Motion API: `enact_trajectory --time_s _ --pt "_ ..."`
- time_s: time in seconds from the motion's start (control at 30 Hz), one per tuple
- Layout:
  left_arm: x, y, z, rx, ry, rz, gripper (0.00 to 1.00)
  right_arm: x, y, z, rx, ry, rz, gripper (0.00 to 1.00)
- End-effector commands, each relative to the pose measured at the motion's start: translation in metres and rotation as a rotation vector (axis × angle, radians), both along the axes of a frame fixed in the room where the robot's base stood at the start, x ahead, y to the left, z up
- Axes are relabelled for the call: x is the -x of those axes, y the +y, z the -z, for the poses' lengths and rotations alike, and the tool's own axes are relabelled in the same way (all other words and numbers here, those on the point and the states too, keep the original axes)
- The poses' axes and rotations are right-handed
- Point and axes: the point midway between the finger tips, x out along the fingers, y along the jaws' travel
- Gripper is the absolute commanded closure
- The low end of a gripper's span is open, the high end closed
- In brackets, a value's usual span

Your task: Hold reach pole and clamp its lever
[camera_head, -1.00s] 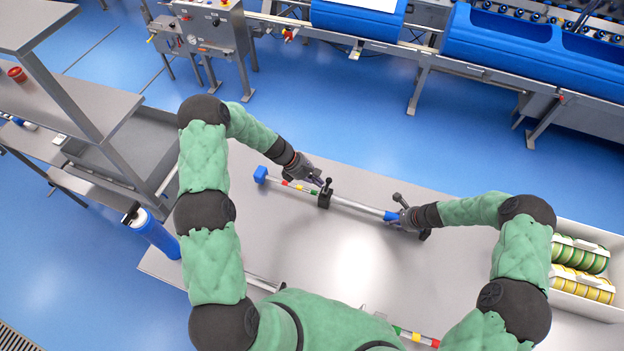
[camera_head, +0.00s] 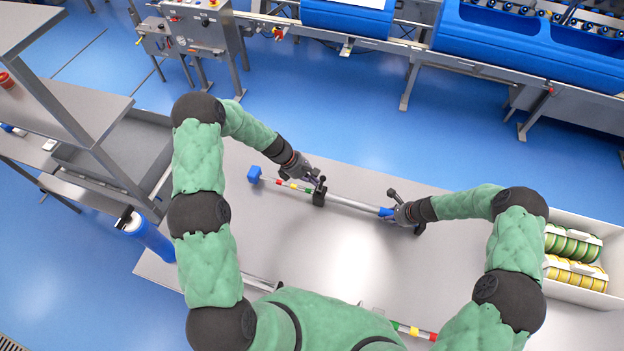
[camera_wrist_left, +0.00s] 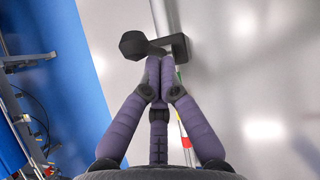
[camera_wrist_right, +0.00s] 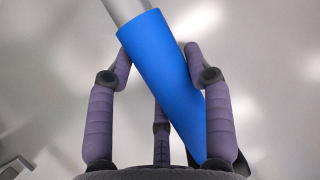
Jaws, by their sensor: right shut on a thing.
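The reach pole (camera_head: 350,203) runs across the table, with a blue end piece (camera_head: 254,174), coloured bands and a blue sleeve (camera_wrist_right: 165,75). A black clamp (camera_head: 319,194) sits around its tube, with a black-knobbed lever (camera_wrist_left: 133,45) beside it. My left gripper (camera_head: 319,180) is at the clamp; its fingertips (camera_wrist_left: 158,75) are together by the lever's stem, and I cannot tell whether they touch it. My right gripper (camera_head: 396,213) is shut on the blue sleeve, with fingers on both sides of it in the right wrist view (camera_wrist_right: 160,62).
A second black lever (camera_head: 392,194) stands by my right gripper. A white bin (camera_head: 556,285) with green and yellow rolls is at the right. Another banded pole (camera_head: 414,331) lies near my body. A blue cylinder (camera_head: 150,238) is at the left. The table's middle (camera_head: 320,250) is clear.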

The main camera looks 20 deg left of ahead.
Motion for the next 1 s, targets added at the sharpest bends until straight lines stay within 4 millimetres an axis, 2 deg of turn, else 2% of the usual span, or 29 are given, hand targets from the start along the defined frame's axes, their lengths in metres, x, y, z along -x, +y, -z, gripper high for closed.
enact_trajectory --time_s 0.57,1.0 --pt "0.001 -0.007 -0.001 -0.081 0.002 0.002 1.0 0.002 0.001 0.002 -0.001 0.004 0.0 1.0" --pt "0.002 -0.022 -0.004 -0.248 -0.001 0.009 1.0 0.002 0.001 0.002 -0.001 0.004 0.0 1.0"
